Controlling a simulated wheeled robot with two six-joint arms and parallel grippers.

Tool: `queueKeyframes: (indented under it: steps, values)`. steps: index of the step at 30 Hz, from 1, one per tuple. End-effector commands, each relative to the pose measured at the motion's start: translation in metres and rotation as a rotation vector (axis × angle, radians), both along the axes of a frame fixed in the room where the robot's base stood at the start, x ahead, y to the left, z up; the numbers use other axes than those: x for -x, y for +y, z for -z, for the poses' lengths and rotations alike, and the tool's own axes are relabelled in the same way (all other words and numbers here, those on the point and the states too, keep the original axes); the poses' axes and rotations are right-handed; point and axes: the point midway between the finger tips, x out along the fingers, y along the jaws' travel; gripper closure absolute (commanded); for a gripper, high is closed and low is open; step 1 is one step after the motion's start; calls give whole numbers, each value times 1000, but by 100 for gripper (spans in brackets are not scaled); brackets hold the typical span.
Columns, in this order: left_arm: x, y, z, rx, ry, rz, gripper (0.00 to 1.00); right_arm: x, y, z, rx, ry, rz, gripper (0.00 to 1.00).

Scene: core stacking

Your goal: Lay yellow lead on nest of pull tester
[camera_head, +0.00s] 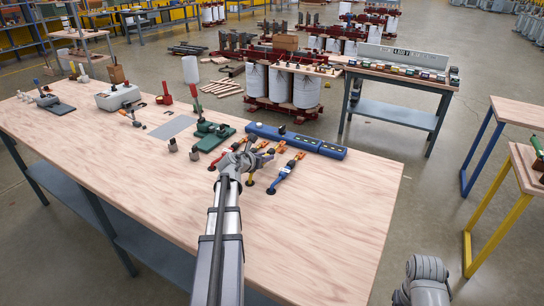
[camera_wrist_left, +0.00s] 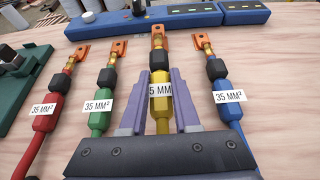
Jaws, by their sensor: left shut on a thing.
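My left gripper (camera_head: 250,158) is over the middle of the wooden table. In the left wrist view its two purple fingers (camera_wrist_left: 160,102) are shut on the yellow lead (camera_wrist_left: 159,72), around its white size label. The yellow lead has a black collar and an orange lug pointing away. I cannot tell whether it is clear of the table. A red lead (camera_wrist_left: 46,122) and a green lead (camera_wrist_left: 98,121) lie to its left, a blue lead (camera_wrist_left: 229,110) to its right. A long blue device (camera_head: 295,139) and a green device (camera_head: 211,136) stand beyond; I cannot tell which is the pull tester.
The near part of the wooden table (camera_head: 330,240) is clear. My right arm (camera_head: 425,280) shows at the bottom right.

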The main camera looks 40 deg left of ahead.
Motion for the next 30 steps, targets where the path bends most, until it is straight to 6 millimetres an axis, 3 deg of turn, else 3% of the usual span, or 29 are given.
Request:
queueKeyframes:
  steps: [12,30]
  values:
    - [0,0,-18,0,0,0,100,0,0,-18,0,0,0,50]
    - [0,0,-18,0,0,0,100,0,0,-18,0,0,0,50]
